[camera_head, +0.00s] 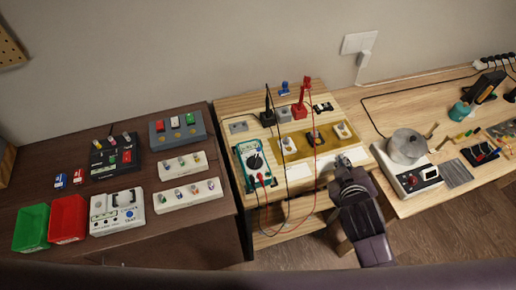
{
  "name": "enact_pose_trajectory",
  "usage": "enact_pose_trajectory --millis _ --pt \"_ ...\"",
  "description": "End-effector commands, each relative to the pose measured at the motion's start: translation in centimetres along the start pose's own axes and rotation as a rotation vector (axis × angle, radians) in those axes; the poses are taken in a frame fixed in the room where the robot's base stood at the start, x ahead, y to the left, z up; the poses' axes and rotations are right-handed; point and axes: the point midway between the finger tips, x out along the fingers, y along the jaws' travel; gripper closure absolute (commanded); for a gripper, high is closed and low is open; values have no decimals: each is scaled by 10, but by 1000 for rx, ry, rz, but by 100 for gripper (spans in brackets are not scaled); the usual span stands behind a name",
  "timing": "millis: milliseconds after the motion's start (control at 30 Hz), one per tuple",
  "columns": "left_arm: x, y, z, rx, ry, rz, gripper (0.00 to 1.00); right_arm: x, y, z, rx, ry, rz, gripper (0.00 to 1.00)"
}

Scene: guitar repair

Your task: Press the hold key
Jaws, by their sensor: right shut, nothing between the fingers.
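A teal multimeter (254,165) with a dark dial and a display at its top lies on the middle table. Its keys are too small to tell apart, so I cannot pick out the hold key. Red and black leads run from its lower end. My right gripper (342,161) is shut and empty. It is to the right of the multimeter, well apart from it, near the front right of the middle table. My left gripper is not in view.
A yellow tray (298,154) with several small parts lies between the multimeter and my right gripper. Red and black probe stands (299,112) are behind it. A soldering station (408,180) with a round pot stands right. Loose cables hang over the front edge.

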Motion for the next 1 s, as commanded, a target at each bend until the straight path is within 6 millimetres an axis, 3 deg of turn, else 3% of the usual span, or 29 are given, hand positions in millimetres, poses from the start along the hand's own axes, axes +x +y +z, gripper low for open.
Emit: enact_pose_trajectory --millis 167,300,433,567,667,800,900,1000 --pt "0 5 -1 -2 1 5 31 1 43 -75 -188 212 167 100" --pt "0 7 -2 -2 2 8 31 -13 68 -139 -364 386 311 100" --pt "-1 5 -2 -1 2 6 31 -36 81 -198 -547 547 451 100" --pt "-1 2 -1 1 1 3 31 -68 81 -254 -754 710 600 100" --pt "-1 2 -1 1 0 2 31 -97 70 -294 -935 837 721 100" --pt "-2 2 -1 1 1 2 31 -138 36 -338 -1235 1023 904 100" --pt "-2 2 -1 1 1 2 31 -162 -1 -357 -1492 1156 1039 100" --pt "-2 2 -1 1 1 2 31 -175 -42 -361 -1765 1277 1158 100"
